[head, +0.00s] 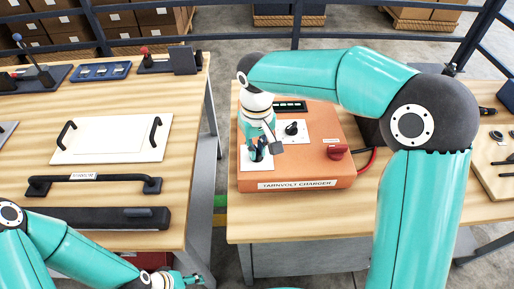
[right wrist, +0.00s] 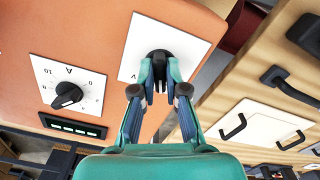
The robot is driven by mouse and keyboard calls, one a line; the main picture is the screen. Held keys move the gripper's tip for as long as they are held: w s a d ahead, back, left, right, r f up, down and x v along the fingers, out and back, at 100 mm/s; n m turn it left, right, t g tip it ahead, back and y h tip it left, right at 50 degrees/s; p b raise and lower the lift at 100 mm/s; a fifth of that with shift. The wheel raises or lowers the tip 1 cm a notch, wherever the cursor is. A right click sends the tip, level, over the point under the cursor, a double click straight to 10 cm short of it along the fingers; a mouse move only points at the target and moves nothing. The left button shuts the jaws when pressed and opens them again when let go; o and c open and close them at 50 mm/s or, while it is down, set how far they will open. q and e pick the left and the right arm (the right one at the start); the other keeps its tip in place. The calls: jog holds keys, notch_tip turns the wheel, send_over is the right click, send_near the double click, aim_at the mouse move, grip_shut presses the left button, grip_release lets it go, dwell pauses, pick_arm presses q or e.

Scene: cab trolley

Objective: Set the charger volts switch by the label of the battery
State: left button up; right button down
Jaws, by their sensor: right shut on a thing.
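The orange charger (head: 300,165), labelled TARNVOLT CHARGER, sits on the right-hand table. My right gripper (head: 257,152) points down at a black knob on the white plate at the charger's left. In the right wrist view, my right gripper (right wrist: 160,78) is shut on this black volts knob (right wrist: 158,55); its plate (right wrist: 195,38) bears a V, and its scale is mostly hidden. A second knob (right wrist: 67,95) sits on the plate marked A. A dark box (head: 369,132), possibly the battery, is mostly behind my right arm; no label shows. My left gripper (head: 186,279) is low at the bottom edge.
A red knob (head: 335,152) and a red cable (head: 367,160) are at the charger's right. The left table holds a white panel with two handles (head: 112,138), a black bar handle (head: 95,182) and lever units (head: 38,70). A gap separates the tables.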

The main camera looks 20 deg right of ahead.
jog(key=m+b, duration=0.1)
jog(key=m, duration=0.5)
jog(key=m+b, duration=0.1)
jog(key=m, duration=0.3)
jog(key=shift+m, duration=0.4)
dwell(0.4)
jog(key=c, duration=1.2)
grip_release()
jog(key=shift+r, duration=0.1)
notch_tip(320, 180, up, 12)
